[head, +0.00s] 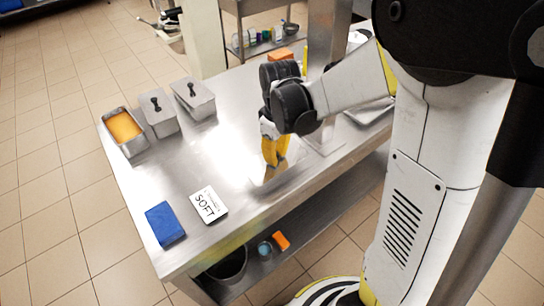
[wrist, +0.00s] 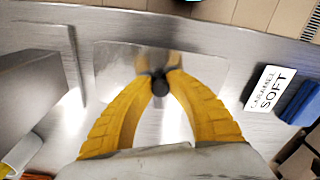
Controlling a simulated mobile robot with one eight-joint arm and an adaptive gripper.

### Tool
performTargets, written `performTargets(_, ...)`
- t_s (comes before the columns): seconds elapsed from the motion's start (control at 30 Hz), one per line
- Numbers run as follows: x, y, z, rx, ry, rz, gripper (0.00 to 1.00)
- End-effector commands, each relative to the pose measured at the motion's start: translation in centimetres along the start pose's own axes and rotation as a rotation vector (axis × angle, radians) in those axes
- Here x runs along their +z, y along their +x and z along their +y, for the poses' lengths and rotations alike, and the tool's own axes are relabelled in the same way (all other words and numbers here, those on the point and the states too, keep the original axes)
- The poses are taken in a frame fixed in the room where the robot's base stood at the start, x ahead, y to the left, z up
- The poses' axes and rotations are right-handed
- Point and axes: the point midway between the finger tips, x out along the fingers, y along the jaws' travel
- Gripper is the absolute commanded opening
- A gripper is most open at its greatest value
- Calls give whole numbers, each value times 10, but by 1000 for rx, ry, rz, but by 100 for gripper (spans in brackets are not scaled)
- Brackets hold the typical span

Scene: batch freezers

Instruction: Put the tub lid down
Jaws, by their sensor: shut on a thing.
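My gripper (head: 274,158) points down over the steel table (head: 204,152). In the wrist view my gripper (wrist: 160,78) has its yellow fingers closed on the dark round knob of the tub lid (wrist: 112,62). The lid is a flat, shiny steel rectangle below the fingers, close to the table top. Its steel blends with the table, so I cannot tell whether it touches the surface. In the head view the fingers hide the knob and only a pale edge of the lid shows.
At the table's far left stand an open tub of orange content (head: 124,128) and two lidded tubs (head: 160,118) (head: 197,100). A white "SOFT" card (head: 209,205) and a blue block (head: 165,223) lie near the front left. The table between them is clear. A steel post (head: 322,110) rises behind my gripper.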

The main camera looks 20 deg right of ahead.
Motion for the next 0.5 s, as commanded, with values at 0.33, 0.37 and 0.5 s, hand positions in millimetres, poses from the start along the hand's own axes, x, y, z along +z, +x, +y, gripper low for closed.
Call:
performTargets(0.33, 0, 41, 3, 0, 0, 0, 0)
performTargets(0.37, 0, 43, 3, 0, 0, 0, 0)
performTargets(0.5, 0, 41, 3, 0, 0, 0, 0)
